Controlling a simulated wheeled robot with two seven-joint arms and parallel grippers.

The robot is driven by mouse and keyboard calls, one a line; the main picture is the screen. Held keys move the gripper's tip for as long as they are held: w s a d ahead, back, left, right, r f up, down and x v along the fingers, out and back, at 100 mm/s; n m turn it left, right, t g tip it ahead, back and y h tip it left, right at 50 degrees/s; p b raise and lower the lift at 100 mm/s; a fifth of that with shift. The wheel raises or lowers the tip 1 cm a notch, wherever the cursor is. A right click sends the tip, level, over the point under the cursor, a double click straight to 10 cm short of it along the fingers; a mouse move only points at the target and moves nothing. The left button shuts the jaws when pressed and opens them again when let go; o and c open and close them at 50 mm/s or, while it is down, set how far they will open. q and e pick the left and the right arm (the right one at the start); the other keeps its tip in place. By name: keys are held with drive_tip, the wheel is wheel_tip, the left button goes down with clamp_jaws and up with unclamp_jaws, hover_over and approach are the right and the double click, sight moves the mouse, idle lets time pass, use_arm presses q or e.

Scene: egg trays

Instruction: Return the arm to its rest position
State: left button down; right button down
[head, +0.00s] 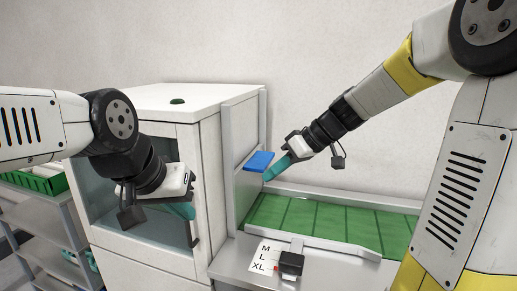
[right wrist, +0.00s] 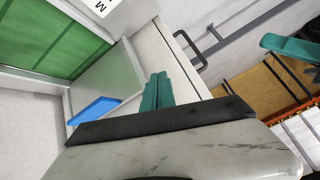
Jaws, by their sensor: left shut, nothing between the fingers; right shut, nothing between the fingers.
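My left gripper (head: 182,210) has teal fingers and is shut and empty, in front of the white cabinet's window. My right arm reaches in from the upper right in the head view. My right gripper (head: 277,169) is shut and empty, its teal fingertips close to a blue flap (head: 259,161) on the cabinet's right side. In the right wrist view its teal fingers (right wrist: 157,92) are together, with the blue flap (right wrist: 93,109) to their left. I cannot tell whether the fingertips touch the flap.
The white cabinet (head: 175,103) stands at centre left. A green-bottomed tray (head: 330,222) lies to its right, with an M, L, XL label (head: 265,255) and a small black device (head: 291,263) in front. A shelf rack with a green crate (head: 42,181) stands at the far left.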

drive_tip(key=s+d+m+t+h, duration=0.1)
drive_tip(key=s+d+m+h, duration=0.2)
drive_tip(key=s, duration=0.5)
drive_tip(key=s+d+m+t+h, duration=0.2)
drive_tip(key=s+d+m+h, duration=0.1)
drive_tip(key=s+d+m, duration=0.3)
drive_tip(key=s+d, duration=0.1)
drive_tip(key=s, duration=0.1)
drive_tip(key=shift+s+d+r+t, duration=0.2)
drive_tip(key=shift+s+t, duration=0.1)
drive_tip(key=shift+s, duration=0.1)
